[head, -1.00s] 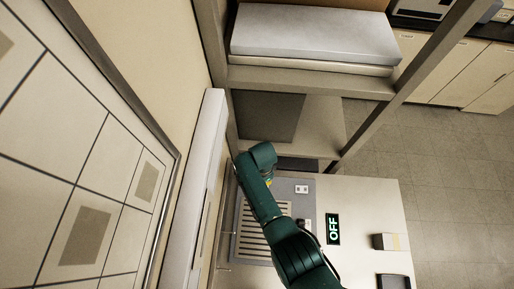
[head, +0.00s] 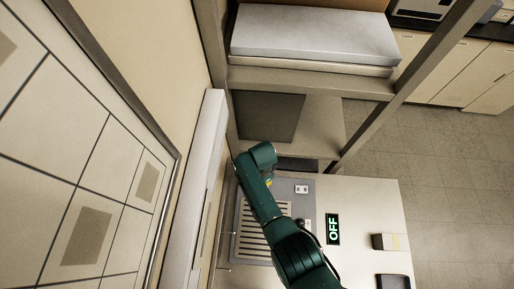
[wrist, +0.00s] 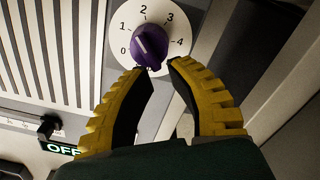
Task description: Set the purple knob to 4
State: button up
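The purple knob (wrist: 151,46) sits in the middle of a round white dial (wrist: 118,38) in the wrist view. The dial is marked 0 to 4, with 0 at left, 2 at top and 4 at right. The knob's ridge leans toward the upper left, but its exact reading is hard to tell. My gripper (wrist: 157,67) is open, with yellow ridged fingers. Its tips are at the dial's lower edge, just below the knob, with nothing between them. In the head view my green arm reaches over the machine, and the knob is hidden.
A slotted grey panel (head: 262,236) lies left of my arm. A black switch (wrist: 47,127) and a lit OFF sign (head: 333,229) are nearby. A small box (head: 385,242) and a dark tray (head: 393,282) lie on the right. A shelf frame (head: 305,82) stands behind.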

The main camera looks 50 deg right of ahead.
notch_tip(320, 180, up, 8)
jog(key=p, duration=0.7)
